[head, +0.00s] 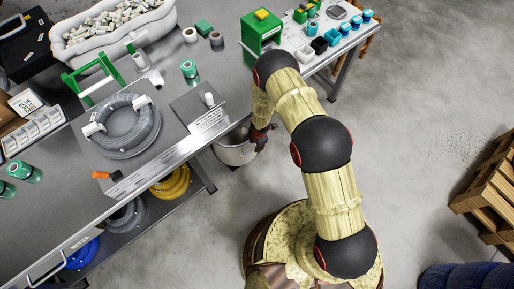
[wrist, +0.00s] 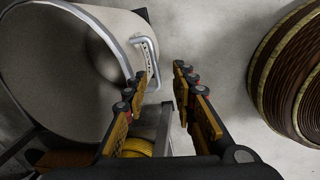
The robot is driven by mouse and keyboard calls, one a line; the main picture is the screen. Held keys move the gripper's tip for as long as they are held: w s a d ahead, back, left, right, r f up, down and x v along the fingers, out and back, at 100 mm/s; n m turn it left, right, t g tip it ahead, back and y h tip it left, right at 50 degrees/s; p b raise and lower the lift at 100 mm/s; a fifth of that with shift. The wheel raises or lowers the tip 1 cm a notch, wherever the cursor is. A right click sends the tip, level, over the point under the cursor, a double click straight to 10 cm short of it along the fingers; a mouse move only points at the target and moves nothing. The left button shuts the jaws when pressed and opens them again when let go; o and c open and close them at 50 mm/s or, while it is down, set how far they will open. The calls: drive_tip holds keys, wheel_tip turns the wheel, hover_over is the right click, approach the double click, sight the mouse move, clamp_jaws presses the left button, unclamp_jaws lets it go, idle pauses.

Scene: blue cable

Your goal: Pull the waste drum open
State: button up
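The waste drum (head: 232,153) is a pale grey round bin tucked under the right end of the metal bench in the head view. In the wrist view the drum (wrist: 75,75) fills the left side, with its metal rim and a bent metal handle (wrist: 152,55) on its outer wall. My gripper (head: 259,136) is beside the drum's right side. In the wrist view my gripper (wrist: 160,76) is open, with a clear gap between its fingers. The handle's lower end lies close to the left fingertip; I cannot tell whether they touch. Nothing is held.
The metal bench (head: 165,165) overhangs part of the drum, and its lower shelf holds a yellow cable coil (head: 171,183). A grey cable coil (head: 122,126) lies on top. A second table (head: 318,58) stands behind. The concrete floor (head: 400,120) to the right is clear up to wooden pallets (head: 490,185).

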drive_tip(key=shift+n+y, duration=0.3)
drive_tip(key=shift+n, duration=0.4)
drive_tip(key=f+b, duration=0.1)
drive_tip(key=f, duration=0.1)
drive_tip(key=w+a+f+b, duration=0.1)
drive_tip(key=f, duration=0.2)
drive_tip(key=a+f+b, duration=0.1)
drive_tip(key=f, duration=0.1)
drive_tip(key=shift+w+f, duration=0.15)
drive_tip(key=shift+f, duration=0.2)
drive_tip(key=shift+c, duration=0.2)
clamp_jaws()
